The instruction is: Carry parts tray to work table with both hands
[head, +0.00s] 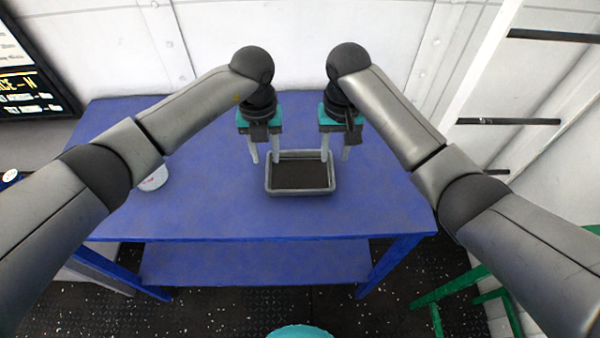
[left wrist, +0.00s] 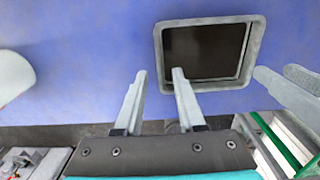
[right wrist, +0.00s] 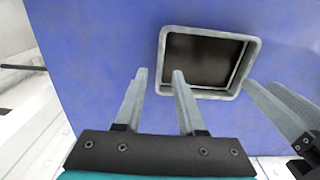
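A grey rectangular parts tray (head: 300,190) with a dark inside sits flat on a blue table (head: 230,215). My left gripper (head: 266,158) points down at the tray's left side, and my right gripper (head: 335,157) points down at its right side. Both are open, with clear gaps between their fingers. In the left wrist view a side wall of the tray (left wrist: 159,50) lines up with the gap between the fingertips. The right wrist view shows the same for the tray's other side wall (right wrist: 160,55). I cannot tell whether any finger touches the tray.
A white round object (head: 153,180) stands on the table at left, partly behind my left arm. The table has a lower blue shelf (head: 250,263). A white rack (head: 480,100) and a green frame (head: 470,290) stand at right. The table front is clear.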

